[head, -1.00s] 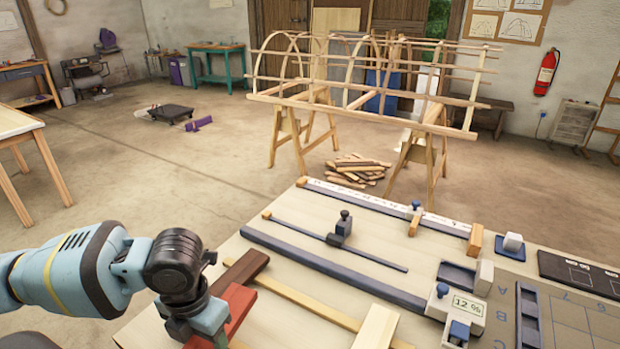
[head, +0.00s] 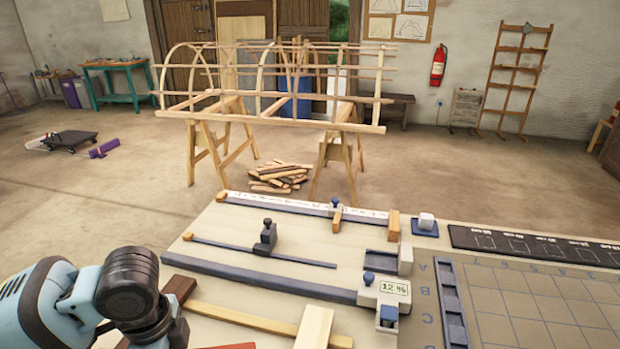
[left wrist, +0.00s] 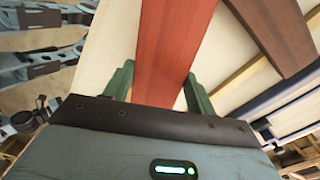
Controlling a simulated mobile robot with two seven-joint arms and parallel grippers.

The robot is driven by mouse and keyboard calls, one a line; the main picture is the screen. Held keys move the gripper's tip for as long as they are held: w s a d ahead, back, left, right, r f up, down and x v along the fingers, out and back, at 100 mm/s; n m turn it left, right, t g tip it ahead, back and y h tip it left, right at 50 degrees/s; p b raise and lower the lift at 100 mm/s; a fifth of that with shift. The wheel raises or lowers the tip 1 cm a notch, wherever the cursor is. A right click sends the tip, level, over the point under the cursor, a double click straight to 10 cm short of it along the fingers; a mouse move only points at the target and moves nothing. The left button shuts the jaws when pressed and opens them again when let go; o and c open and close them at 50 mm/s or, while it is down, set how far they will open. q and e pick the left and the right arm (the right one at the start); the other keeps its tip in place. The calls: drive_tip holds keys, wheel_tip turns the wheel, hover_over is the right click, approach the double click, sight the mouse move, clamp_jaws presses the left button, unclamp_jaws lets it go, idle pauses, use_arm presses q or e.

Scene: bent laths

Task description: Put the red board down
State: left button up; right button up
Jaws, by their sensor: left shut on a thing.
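The red board (left wrist: 170,45) runs up the middle of the left wrist view, between the two green fingers of my left gripper (left wrist: 158,74). The gripper is shut on it. The board is over the pale bench top; I cannot tell whether it touches the top. In the head view my left wrist (head: 130,290) is at the lower left and its fingertips are out of frame. Only a thin reddish strip shows at the bottom edge there. My right gripper is not in view.
A dark brown board (head: 180,288) and a pale lath (head: 240,318) lie on the bench (head: 215,225). Dark rails, a clamp (head: 266,236) and a gauge reading 12 % (head: 393,290) are beyond. A gridded mat (head: 530,300) is at right.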

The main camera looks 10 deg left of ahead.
use_arm(q)
drive_tip(key=n, duration=0.2)
drive_tip(key=d+n, duration=0.1)
drive_tip(key=n, duration=0.2)
drive_tip(key=w+d+r+n, duration=0.1)
drive_tip(key=n, duration=0.1)
drive_tip(key=shift+d, duration=0.1)
drive_tip(key=n, duration=0.2)
drive_tip(key=d+n, duration=0.1)
drive_tip(key=shift+w+r+n, duration=0.2)
drive_tip(key=shift+n, duration=0.2)
drive_tip(key=n, duration=0.2)
drive_tip(key=d+n, duration=0.1)
drive_tip(key=n, duration=0.1)
drive_tip(key=shift+w+r, duration=0.2)
drive_tip(key=shift+r, duration=0.05)
